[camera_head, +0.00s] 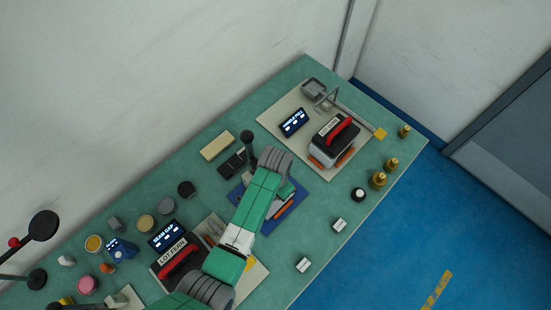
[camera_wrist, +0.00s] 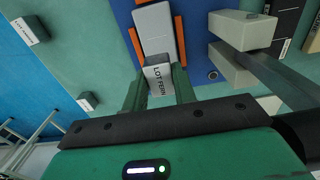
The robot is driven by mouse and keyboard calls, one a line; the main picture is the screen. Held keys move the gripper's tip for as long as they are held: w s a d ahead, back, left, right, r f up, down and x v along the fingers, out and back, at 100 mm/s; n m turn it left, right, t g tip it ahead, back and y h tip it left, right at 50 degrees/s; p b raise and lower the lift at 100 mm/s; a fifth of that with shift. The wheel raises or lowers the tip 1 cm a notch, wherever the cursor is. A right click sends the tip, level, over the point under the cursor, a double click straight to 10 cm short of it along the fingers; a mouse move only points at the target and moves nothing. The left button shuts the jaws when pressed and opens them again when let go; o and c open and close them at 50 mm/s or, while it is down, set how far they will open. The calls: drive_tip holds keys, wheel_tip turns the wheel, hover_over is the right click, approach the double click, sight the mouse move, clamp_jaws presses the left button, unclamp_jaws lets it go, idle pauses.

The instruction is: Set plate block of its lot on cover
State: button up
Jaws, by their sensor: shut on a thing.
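My gripper (camera_wrist: 160,90) is shut on a pale block whose end face reads "LOT FERN" (camera_wrist: 158,77). A grey slab face (camera_wrist: 154,28) lies directly beyond the label, between orange rails; I cannot tell whether it is the same piece. In the head view my arm hides most of this block, over a blue mat (camera_head: 303,193). A black box with a red handle, labelled "LOT FERN" (camera_head: 173,252), stands at lower left, partly behind my arm. A similar box (camera_head: 333,138) with a red handle stands on the pale right-hand board.
Two small white labelled blocks (camera_head: 340,224) (camera_head: 303,264) lie near the front edge. Brass weights (camera_head: 378,180) stand at the right. Display signs (camera_head: 293,122) (camera_head: 165,234) and several small pots crowd the back and left. A post (camera_head: 247,137) stands close behind my gripper.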

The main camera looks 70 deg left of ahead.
wheel_tip(320, 180, down, 5)
drive_tip(key=b, duration=0.3)
drive_tip(key=shift+r+b, duration=0.2)
drive_tip(key=shift+b, duration=0.2)
drive_tip(key=shift+f+b, duration=0.45)
drive_tip(key=shift+f, duration=0.4)
drive_tip(key=shift+r+p, duration=0.1)
drive_tip(key=shift+p, duration=0.2)
drive_tip(key=shift+f, duration=0.2)
drive_tip(key=o, duration=1.1)
wheel_tip(320, 180, up, 8)
drive_tip(key=shift+f+p, duration=0.1)
drive_tip(key=shift+p, duration=0.65)
